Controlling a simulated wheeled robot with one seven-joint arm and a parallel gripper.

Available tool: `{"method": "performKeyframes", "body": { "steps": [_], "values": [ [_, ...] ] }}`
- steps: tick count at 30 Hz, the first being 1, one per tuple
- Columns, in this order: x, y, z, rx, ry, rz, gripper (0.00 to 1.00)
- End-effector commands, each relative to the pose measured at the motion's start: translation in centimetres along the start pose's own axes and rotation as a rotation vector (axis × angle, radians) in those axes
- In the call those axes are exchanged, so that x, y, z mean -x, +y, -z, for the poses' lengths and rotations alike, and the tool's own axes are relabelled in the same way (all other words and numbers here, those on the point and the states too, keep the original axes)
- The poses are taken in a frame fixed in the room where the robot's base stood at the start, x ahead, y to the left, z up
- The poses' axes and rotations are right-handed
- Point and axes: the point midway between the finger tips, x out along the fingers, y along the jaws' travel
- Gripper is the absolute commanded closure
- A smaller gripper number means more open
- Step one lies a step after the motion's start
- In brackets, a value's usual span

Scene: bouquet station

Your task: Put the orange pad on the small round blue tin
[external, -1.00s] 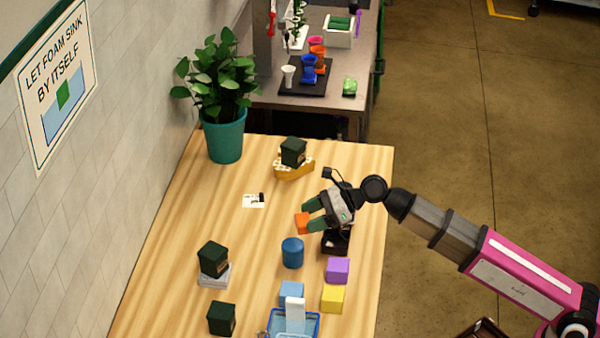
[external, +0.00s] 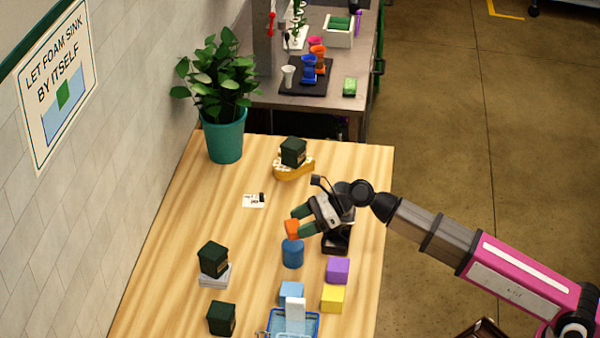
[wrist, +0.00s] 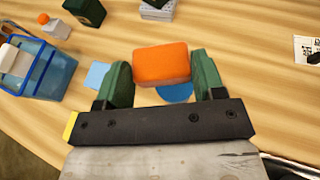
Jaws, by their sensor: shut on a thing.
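The orange pad (external: 292,228) is a small orange block. My gripper (external: 297,226) is shut on it, and in the wrist view the pad (wrist: 162,63) sits between the two green fingers (wrist: 162,80). The small round blue tin (external: 292,254) stands upright on the wooden table, just below the pad in the external view. In the wrist view the tin's blue top (wrist: 176,93) shows partly behind the pad; the rest is hidden. I cannot tell whether the pad touches the tin.
A purple block (external: 338,270), a yellow block (external: 332,298) and a light blue block (external: 291,291) stand near the tin. A blue basket (external: 275,322) is at the front.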

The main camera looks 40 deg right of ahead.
Motion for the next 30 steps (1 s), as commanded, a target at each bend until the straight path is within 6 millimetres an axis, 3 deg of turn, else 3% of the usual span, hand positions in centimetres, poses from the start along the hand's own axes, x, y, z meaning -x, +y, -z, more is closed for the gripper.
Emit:
{"method": "performKeyframes", "body": {
  "steps": [8,16,28,29,30],
  "values": [
    [-0.5,-0.9,1.2,0.0,0.001,-0.001,0.6],
    [-1.7,-0.9,4.1,0.0,0.001,-0.001,0.6],
    [-1.9,-0.9,4.6,0.001,0.001,0.0,0.6],
    [-1.9,-0.9,4.5,0.001,0.001,0.0,0.31],
    [-1.9,-0.9,4.5,0.001,0.0,0.0,0.18]
  ]
}}
